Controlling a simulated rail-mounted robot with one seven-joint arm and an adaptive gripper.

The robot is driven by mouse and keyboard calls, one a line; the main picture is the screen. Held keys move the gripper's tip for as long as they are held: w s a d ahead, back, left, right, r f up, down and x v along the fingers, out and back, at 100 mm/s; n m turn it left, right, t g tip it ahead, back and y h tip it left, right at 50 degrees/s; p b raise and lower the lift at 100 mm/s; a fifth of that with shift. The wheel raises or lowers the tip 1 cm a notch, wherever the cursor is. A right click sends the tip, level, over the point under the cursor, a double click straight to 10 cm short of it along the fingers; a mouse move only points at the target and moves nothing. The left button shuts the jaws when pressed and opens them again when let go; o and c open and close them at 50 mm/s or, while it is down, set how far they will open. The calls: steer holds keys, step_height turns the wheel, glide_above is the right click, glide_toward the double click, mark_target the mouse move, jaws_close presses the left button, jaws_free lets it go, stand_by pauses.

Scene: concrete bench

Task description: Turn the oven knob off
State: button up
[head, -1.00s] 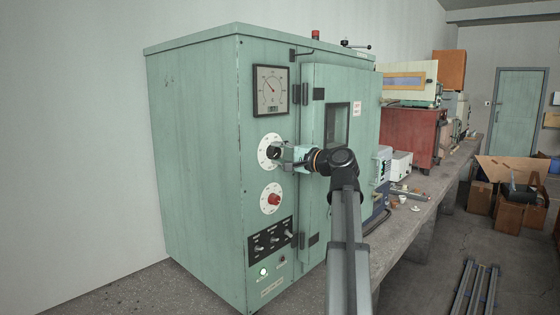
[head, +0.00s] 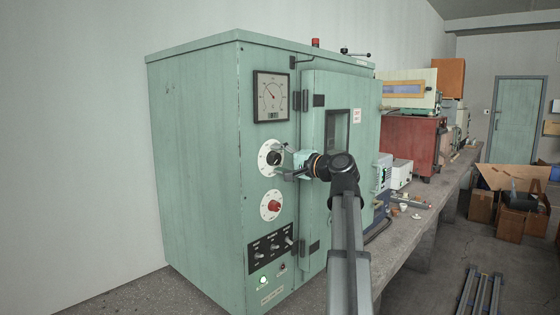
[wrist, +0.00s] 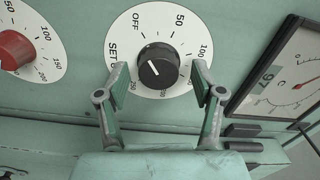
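The green oven (head: 195,170) stands on the bench with two knobs on its front. The upper black knob (head: 274,158) sits on a white numbered dial. My gripper (head: 283,160) is open in front of the black knob. In the wrist view its fingers (wrist: 161,82) are spread to either side, apart from the knob.
The oven door (head: 338,160), with hinges and a window, stands just right of my gripper. Other equipment lines the bench behind.

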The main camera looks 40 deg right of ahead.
steer(key=shift+s, duration=0.15)
steer(key=s+d, duration=0.2)
steer(key=s, duration=0.9)
steer(key=shift+s, duration=0.3)
